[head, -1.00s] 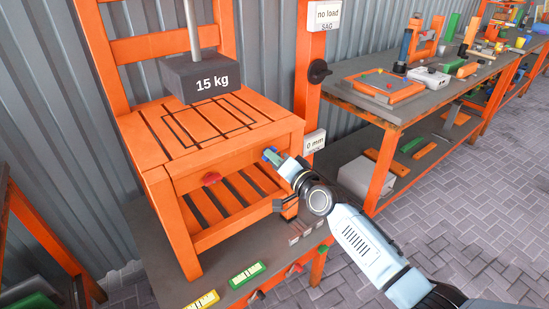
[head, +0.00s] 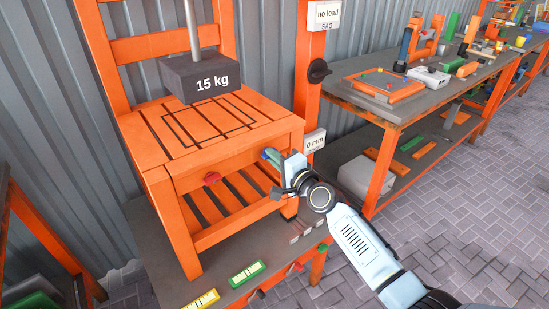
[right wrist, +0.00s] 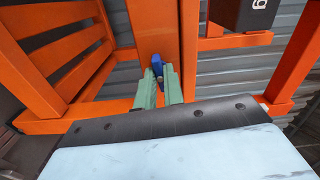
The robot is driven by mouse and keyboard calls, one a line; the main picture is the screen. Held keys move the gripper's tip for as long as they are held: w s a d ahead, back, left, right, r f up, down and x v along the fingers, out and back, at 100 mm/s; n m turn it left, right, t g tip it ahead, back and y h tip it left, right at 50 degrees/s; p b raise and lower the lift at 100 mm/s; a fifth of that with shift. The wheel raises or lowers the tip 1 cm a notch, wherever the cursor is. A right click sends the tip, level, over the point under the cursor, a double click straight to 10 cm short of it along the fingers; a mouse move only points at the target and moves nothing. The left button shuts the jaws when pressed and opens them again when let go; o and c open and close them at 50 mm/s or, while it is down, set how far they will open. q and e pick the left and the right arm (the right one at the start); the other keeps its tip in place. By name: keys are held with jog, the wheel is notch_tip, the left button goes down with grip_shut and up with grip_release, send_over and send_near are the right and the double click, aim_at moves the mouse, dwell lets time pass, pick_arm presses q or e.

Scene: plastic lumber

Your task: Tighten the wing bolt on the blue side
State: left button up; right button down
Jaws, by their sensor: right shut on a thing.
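The orange chair (head: 185,150) stands on a grey bench. The blue wing bolt (right wrist: 157,62) sits at the chair's front rail, by the leg, in the right wrist view. My right gripper (right wrist: 158,76) has its green fingers closed around the blue bolt. In the head view my right gripper (head: 272,157) is at the chair's right front corner, and its fingers and body hide most of the bolt. A red wing bolt (head: 212,178) shows on the front rail further left. I cannot see how far the blue bolt is screwed in. My left gripper is not in view.
A 15 kg weight (head: 203,78) on a rod is over the chair seat. An orange post (head: 307,80) with a black knob and labels reading "no load SAG" and "0 mm" stands behind my right gripper. A workbench (head: 400,100) with tools is at the right.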

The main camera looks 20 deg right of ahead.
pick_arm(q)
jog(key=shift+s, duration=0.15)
pick_arm(e)
jog(key=shift+m, duration=0.4)
jog(key=c, duration=1.5)
grip_release()
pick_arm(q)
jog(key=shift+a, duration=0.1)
